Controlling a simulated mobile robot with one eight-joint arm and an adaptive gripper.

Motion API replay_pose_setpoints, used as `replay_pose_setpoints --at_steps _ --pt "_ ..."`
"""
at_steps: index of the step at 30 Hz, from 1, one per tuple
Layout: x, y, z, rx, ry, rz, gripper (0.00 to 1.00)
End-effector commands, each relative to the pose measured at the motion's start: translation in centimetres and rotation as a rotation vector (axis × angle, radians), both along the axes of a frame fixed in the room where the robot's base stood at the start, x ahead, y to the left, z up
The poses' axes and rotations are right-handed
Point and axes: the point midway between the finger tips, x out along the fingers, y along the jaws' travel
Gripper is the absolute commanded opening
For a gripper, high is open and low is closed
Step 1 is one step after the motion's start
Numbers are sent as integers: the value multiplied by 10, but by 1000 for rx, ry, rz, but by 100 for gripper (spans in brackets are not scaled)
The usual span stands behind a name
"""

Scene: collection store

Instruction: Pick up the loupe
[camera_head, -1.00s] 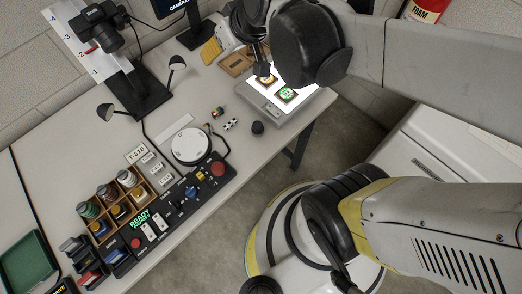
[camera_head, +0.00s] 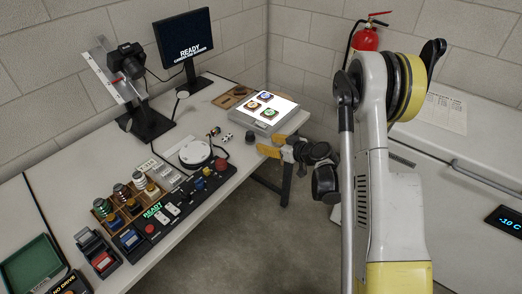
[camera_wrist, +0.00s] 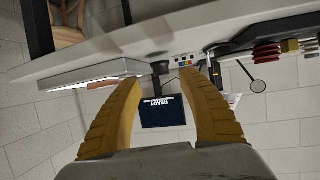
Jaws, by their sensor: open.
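A small black cylinder (camera_head: 249,138), which looks like the loupe, stands on the table near its front edge, just in front of the light box. In the wrist view, which is upside down, a dark object (camera_wrist: 160,68) that appears to be the same piece shows between my fingers, farther off. My gripper (camera_head: 267,144) has yellow fingers, is open and empty, and is beside the table's front edge, pointing left toward the black cylinder. The open fingers (camera_wrist: 163,100) frame the monitor in the wrist view. No contact with the cylinder is visible.
The lit light box (camera_head: 287,118) with round pieces on it lies behind the cylinder. Small patterned blocks (camera_head: 226,137) and a round white turntable (camera_head: 195,152) are to its left. A control panel (camera_head: 180,203), camera stand (camera_head: 148,122) and monitor (camera_head: 183,42) occupy the table.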

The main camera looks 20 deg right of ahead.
Motion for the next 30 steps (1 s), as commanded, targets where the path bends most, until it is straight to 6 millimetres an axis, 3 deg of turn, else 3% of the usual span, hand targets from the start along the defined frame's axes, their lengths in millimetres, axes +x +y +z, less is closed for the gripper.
replay_pose_setpoints --at_steps 22,30 --pt "82 43 -41 1 -3 2 48" --pt "89 46 -41 1 -3 0 48"
